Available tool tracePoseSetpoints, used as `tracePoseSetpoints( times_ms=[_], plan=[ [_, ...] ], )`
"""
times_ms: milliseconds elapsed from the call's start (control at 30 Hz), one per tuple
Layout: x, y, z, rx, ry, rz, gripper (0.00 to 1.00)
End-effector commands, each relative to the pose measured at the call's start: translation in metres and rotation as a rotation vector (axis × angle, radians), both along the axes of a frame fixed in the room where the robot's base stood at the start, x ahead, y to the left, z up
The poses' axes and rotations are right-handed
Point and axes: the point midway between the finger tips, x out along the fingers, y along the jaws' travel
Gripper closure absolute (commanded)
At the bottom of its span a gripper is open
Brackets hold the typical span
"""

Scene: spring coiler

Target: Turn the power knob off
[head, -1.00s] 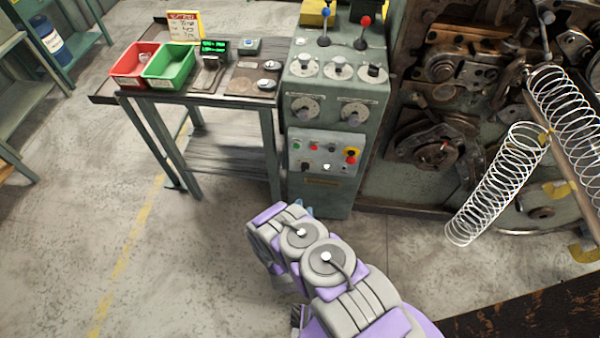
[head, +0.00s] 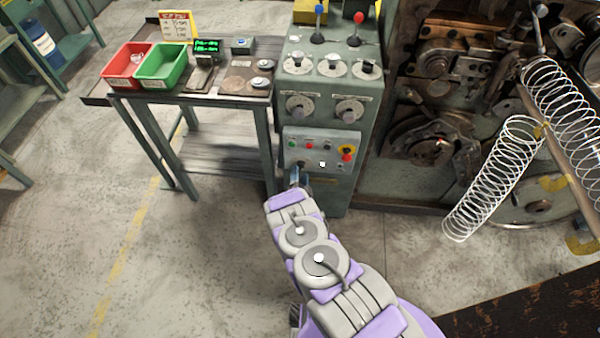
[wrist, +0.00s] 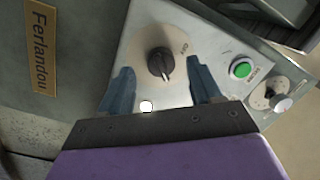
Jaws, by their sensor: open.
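The power knob (wrist: 160,62) is a black rotary knob on a round pale dial in the wrist view. It sits on the light grey control panel (head: 334,143) on the front of the machine's green-grey cabinet. My gripper (wrist: 160,85) is open, with its two blue fingers on either side of the knob in the picture; I cannot tell whether they touch it. In the head view my gripper (head: 299,178) is at the lower left of the panel and hides part of that area. A green button (wrist: 242,69) is just right of the right finger in the wrist view.
Red and yellow-ringed buttons (head: 347,153) are on the panel's right side. Larger dials (head: 300,107) sit above it. A side table (head: 215,97) with red and green bins stands left. A large wire spring (head: 490,180) hangs at the right. Floor is clear at left.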

Motion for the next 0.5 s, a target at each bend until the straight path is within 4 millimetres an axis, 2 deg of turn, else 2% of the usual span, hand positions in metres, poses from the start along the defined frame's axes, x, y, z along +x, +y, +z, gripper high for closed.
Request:
tracePoseSetpoints(
  times_ms=[200, 500],
  plan=[
    [0.021, 0.002, 0.000, 0.001, -0.003, -0.001, 0.36],
    [0.026, 0.002, 0.000, 0.000, 0.001, 0.000, 0.36]
  ],
)
